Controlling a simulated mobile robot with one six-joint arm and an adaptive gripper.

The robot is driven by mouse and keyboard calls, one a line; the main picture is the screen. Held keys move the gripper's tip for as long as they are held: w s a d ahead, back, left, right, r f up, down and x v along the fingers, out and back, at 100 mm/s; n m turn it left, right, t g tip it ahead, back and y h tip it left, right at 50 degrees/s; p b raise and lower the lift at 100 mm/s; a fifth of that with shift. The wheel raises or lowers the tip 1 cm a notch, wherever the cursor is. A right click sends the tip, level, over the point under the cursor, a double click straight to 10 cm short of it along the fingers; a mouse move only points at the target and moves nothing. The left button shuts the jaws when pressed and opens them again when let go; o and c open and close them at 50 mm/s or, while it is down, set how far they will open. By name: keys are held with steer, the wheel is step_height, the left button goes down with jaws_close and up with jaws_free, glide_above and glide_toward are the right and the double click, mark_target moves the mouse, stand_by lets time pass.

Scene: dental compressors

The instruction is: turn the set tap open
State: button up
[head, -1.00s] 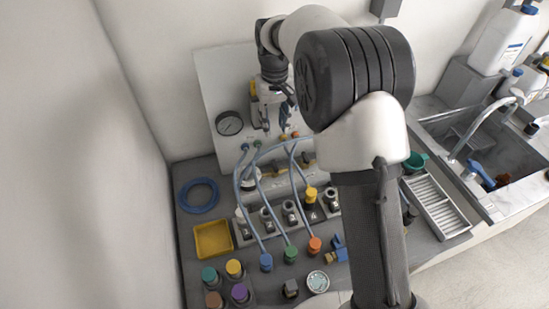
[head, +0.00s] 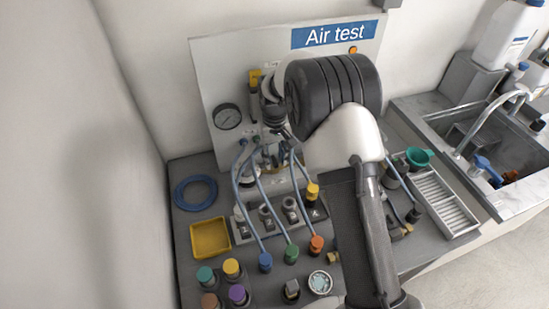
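An upright white test panel (head: 212,68) stands at the back, with a round gauge (head: 227,116) on its left side. A yellow part (head: 255,78), perhaps a tap handle, shows on the panel above and right of the gauge. I cannot tell for sure which part is the set tap. My arm covers the middle and right of the panel. My gripper (head: 279,142) is low in front of the panel, beside the hose fittings and mostly hidden by my wrist and forearm. Its fingers are too small and covered to read, and contact cannot be told.
Blue hoses run from the panel to blue (head: 265,262), green (head: 291,254) and orange (head: 316,243) connectors. A yellow tray (head: 210,238), a blue coil (head: 195,193) and several coloured caps are at left. A white rack (head: 443,203) and sink (head: 500,150) are at right.

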steer(key=shift+c, duration=0.4)
jaws_close()
